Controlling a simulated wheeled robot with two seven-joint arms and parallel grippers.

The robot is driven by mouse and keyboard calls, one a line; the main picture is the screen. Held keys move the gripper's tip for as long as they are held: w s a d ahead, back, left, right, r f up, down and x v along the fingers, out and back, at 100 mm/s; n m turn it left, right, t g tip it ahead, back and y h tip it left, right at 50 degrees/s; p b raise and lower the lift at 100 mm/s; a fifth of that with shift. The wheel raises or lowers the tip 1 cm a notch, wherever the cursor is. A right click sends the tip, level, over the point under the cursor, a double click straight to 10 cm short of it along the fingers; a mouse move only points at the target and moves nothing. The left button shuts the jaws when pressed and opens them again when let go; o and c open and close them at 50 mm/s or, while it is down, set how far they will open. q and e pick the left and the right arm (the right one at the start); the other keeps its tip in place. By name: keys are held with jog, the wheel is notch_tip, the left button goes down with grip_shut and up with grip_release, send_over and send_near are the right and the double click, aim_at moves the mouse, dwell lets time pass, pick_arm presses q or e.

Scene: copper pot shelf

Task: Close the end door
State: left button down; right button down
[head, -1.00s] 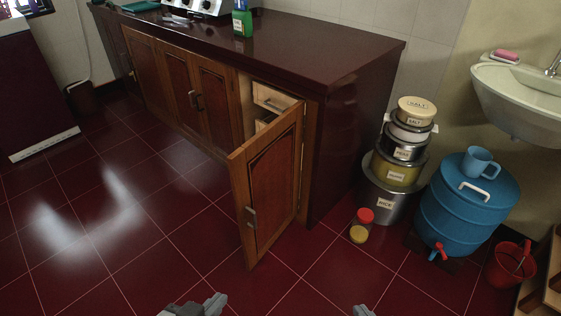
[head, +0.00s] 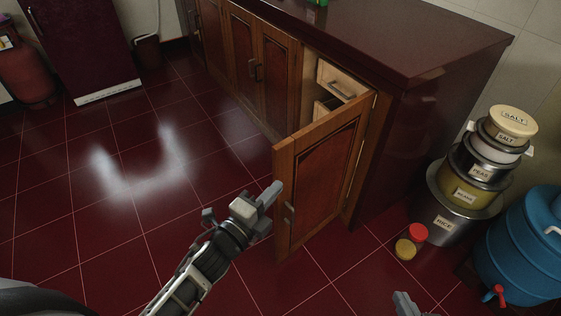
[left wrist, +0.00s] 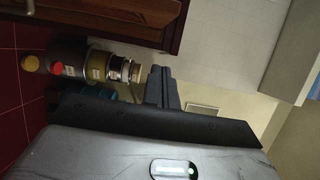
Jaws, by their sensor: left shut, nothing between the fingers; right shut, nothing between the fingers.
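The end door (head: 325,165) is a brown wooden cabinet door with a metal handle (head: 289,213). It stands swung out from the right end of the dark red counter, with the pale inside of the cabinet (head: 338,82) showing behind it. My left gripper (head: 270,193) is shut and empty, just left of the door's free edge near the handle. I cannot tell whether it touches the door. The left wrist view shows this gripper (left wrist: 160,86) below a brown wooden panel (left wrist: 120,22). My right gripper (head: 403,303) is shut at the bottom edge, mostly out of view.
Stacked labelled tins (head: 468,185), two small jars (head: 412,240) and a blue water drum (head: 525,245) stand right of the cabinet. The neighbouring cabinet doors (head: 245,60) are closed. The red tiled floor (head: 140,170) to the left is clear.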

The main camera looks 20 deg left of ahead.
aim_at(280, 160)
pick_arm(q)
jog(key=shift+w+a, duration=0.25)
jog(key=shift+w, duration=1.3)
jog(key=shift+w+a, duration=0.2)
jog(key=shift+w, duration=1.35)
jog(key=shift+w+a, duration=0.25)
jog(key=shift+w, duration=1.3)
jog(key=shift+a, duration=0.1)
